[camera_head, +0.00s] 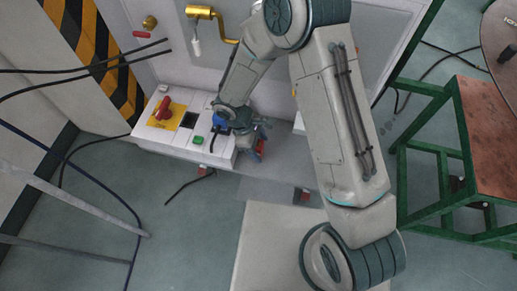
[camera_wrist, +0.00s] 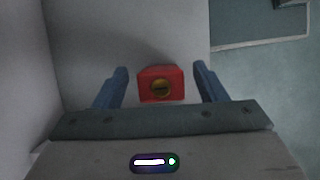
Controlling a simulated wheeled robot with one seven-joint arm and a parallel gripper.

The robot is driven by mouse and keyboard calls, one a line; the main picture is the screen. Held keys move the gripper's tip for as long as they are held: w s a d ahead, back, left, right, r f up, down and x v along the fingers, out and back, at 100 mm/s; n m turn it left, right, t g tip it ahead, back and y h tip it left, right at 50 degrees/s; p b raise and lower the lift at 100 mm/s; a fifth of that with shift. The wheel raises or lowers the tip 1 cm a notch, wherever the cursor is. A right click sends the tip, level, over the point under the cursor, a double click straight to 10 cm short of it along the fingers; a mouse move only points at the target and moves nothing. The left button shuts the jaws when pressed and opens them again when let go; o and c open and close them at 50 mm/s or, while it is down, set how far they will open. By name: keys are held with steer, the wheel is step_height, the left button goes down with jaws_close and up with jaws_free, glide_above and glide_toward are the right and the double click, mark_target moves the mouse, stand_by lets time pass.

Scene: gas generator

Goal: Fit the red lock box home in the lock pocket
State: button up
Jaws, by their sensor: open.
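The red lock box (camera_wrist: 161,84) is in the middle of the wrist view, with a round brass-coloured keyhole on its face. It sits against a pale grey surface. My gripper (camera_wrist: 161,88) is open, with one blue finger on each side of the box and a visible gap at both sides. In the head view, a small red part of the box (camera_head: 260,147) shows beside my gripper (camera_head: 253,146), at the right end of the white control panel. The lock pocket cannot be made out; my gripper and arm hide that area.
The control panel (camera_head: 222,150) carries a red rotary switch (camera_head: 164,108) on a yellow plate and a green button (camera_head: 198,140). A brass crank handle (camera_head: 215,20) is on the cabinet above. A green-framed table (camera_head: 480,150) stands at the right. Black cables cross the left side.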

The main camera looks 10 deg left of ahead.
steer(key=shift+d+f, duration=0.25)
steer(key=shift+f, duration=0.45)
steer(key=c, duration=1.2)
